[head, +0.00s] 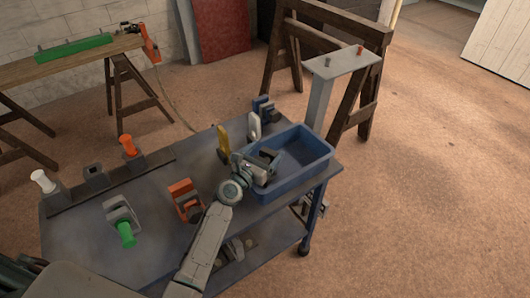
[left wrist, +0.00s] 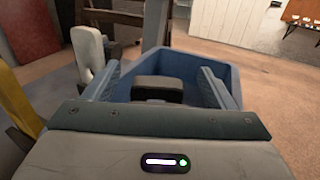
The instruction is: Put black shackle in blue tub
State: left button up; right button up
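The blue tub (head: 318,160) stands at the right end of the grey bench top; its walls also show ahead in the left wrist view (left wrist: 226,82). My left gripper (head: 264,162) is over the near left part of the tub. In the left wrist view its two fingers stand wide apart, with a black piece (left wrist: 158,86), seemingly the black shackle, between them. A gap shows on each side of that piece. In the head view the dark piece (head: 268,154) is partly hidden by the gripper. Whether it rests on the tub floor is unclear. My right gripper is not in view.
A yellow piece (head: 223,141), a white-grey piece (head: 254,127) and a blue one (head: 264,106) stand left of and behind the tub. An orange shackle (head: 184,198) and a grey one with a green pin (head: 124,225) are on the bench. The tub's right side looks empty.

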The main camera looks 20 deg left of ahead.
pick_arm(q)
jog(key=shift+r+p, duration=0.45)
jog(key=shift+r, duration=0.05)
jog(key=shift+s+r, duration=0.1)
jog(key=shift+s, duration=0.1)
jog(key=v, duration=1.1)
jog(key=shift+s+a+b, duration=0.2)
jog(key=shift+s+b, duration=0.1)
jog(key=shift+b, duration=0.15)
